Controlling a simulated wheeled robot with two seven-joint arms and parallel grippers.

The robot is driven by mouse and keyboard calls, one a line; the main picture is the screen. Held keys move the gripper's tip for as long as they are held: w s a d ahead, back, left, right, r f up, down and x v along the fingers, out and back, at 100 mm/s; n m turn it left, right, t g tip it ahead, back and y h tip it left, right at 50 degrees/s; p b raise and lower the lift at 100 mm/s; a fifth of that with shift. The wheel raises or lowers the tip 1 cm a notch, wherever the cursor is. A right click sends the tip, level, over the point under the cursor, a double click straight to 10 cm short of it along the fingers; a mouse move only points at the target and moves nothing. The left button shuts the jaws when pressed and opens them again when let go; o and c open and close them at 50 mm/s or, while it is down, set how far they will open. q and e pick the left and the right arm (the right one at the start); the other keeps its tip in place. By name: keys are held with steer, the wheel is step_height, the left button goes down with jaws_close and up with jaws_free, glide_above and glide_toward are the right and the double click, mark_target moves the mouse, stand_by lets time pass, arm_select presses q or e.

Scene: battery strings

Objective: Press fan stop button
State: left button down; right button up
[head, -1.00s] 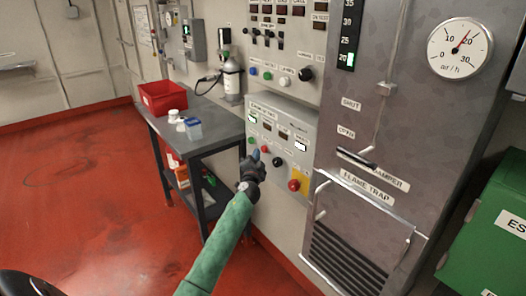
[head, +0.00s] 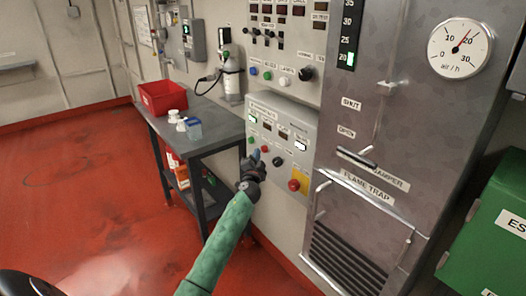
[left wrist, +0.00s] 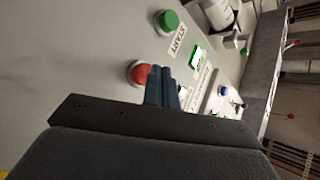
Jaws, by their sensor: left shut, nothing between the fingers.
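The lower control panel (head: 302,133) is on the wall beside the metal cabinet. It carries a green button (head: 251,140) and a red button (head: 264,148) side by side. In the left wrist view the green button (left wrist: 167,21) is labelled START, and the red button (left wrist: 138,73) is partly covered by my fingers. The red button's own label is not readable. My left gripper (head: 256,155) is shut and empty. Its blue fingertips (left wrist: 160,75) overlap the red button's right edge in the wrist view; I cannot tell whether they touch it. My right gripper is not in view.
A black knob (head: 278,161) and a red mushroom button on a yellow plate (head: 294,185) are lower right on the panel. A grey table (head: 213,137) with a red bin (head: 163,97) stands to the left. A damper handle (head: 357,158) juts from the cabinet.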

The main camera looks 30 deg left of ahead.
arm_select(q)
steer(key=shift+w+d, duration=0.1)
steer(key=shift+w, duration=0.2)
steer(key=shift+w+d+b, duration=0.3)
steer(key=shift+w+b, duration=0.2)
steer(key=shift+w, duration=0.15)
stand_by(1.1)
steer(key=shift+s, duration=0.1)
steer(key=shift+s+a, duration=0.2)
steer(key=shift+s, duration=0.3)
steer(key=shift+s+a, duration=0.2)
steer(key=shift+s, duration=0.25)
steer(key=shift+s+p, duration=0.1)
steer(key=shift+p, duration=0.2)
steer(key=s, duration=0.1)
steer(key=s+a, duration=0.1)
steer(key=s, duration=0.1)
steer(key=s+a+p, duration=0.1)
steer(key=shift+s, duration=0.2)
